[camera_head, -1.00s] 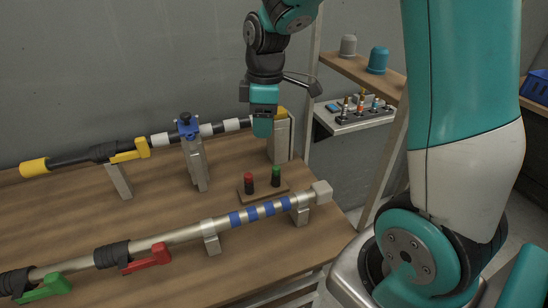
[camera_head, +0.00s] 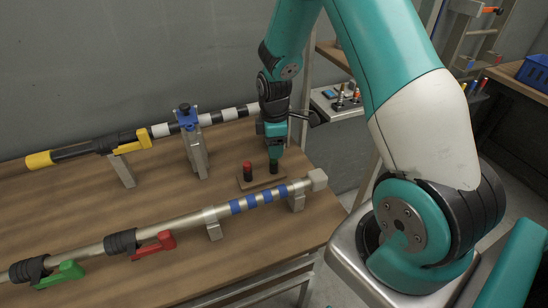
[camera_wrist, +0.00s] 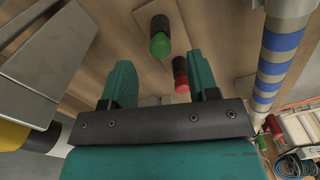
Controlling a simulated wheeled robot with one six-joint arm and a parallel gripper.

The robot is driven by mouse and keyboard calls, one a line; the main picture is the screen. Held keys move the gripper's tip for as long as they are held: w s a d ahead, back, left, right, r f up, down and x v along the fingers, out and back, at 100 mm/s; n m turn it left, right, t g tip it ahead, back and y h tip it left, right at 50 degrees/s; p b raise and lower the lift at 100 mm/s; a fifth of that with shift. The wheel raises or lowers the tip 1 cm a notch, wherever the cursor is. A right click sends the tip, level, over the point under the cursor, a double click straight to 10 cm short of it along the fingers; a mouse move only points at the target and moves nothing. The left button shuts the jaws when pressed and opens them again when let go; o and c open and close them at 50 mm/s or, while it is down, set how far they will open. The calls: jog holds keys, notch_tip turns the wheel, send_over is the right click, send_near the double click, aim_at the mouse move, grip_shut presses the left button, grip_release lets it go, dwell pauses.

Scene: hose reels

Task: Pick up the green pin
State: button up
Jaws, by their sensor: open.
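The green pin (camera_head: 274,168) stands upright in a small wooden base (camera_head: 262,183) on the table, with a dark lower body. My gripper (camera_head: 274,153) is just above it in the head view and hides part of its green top. In the wrist view the green pin (camera_wrist: 160,42) shows its rounded green end beyond the open fingers of my gripper (camera_wrist: 161,75). The fingers are apart and hold nothing. I cannot tell exactly how far the pin is from the fingertips.
A red-topped pin (camera_head: 248,172) stands left of the green pin in the same base. A silver pole with blue bands (camera_head: 252,202) lies on supports in front. A black-and-white banded pole (camera_head: 160,130) with a blue clamp (camera_head: 186,117) lies behind. Bare table shows left of the base.

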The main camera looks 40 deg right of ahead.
aim_at(274, 163)
jog(key=shift+f+p, duration=0.75)
jog(key=shift+f, duration=1.6)
jog(key=c, duration=1)
